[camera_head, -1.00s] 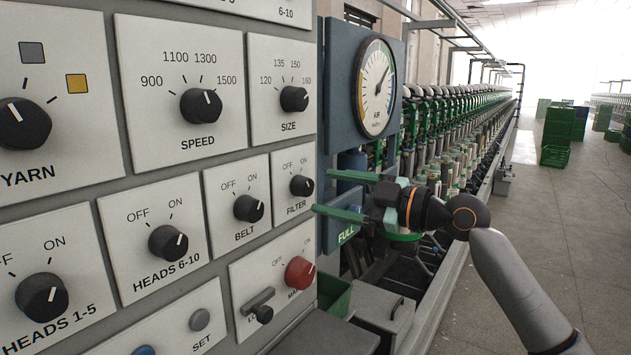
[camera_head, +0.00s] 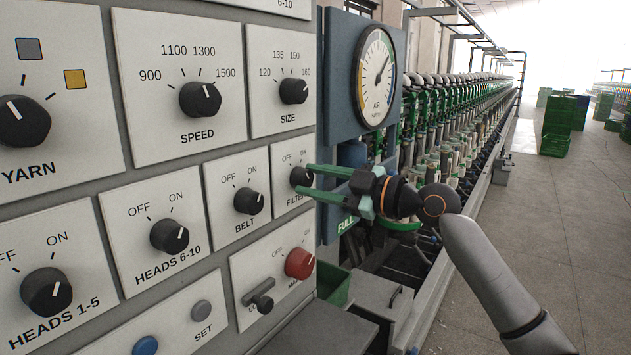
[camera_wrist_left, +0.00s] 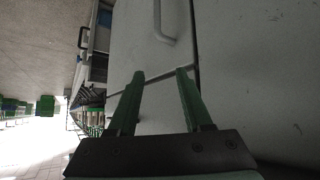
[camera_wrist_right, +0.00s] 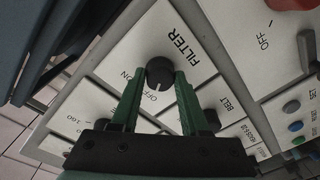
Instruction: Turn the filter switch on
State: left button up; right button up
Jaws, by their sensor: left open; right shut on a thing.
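The filter switch is a black round knob (camera_head: 300,176) on a white plate marked OFF and ON, at the right edge of the panel. My right gripper (camera_head: 303,179) is shut on it, one green finger on each side. In the right wrist view the knob (camera_wrist_right: 159,71) sits between the fingertips, under the word FILTER. The fingers partly cover the plate's lettering in the head view.
The belt knob (camera_head: 249,201) is close to the left of the filter plate. The red knob (camera_head: 299,263) and a small lever (camera_head: 262,301) are below. A pressure gauge (camera_head: 376,78) is on the blue board to the right. Open floor lies at right.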

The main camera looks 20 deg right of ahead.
grip_shut()
jog(key=m+p, duration=0.2)
jog(key=m, duration=0.4)
jog(key=m+p, duration=0.3)
jog(key=m, duration=0.3)
jog(key=shift+a+f+t, duration=0.1)
jog(key=shift+t, duration=0.2)
jog(key=shift+m, duration=0.3)
dwell(0.4)
jog(key=o, duration=0.7)
grip_release()
jog(key=shift+s, duration=0.1)
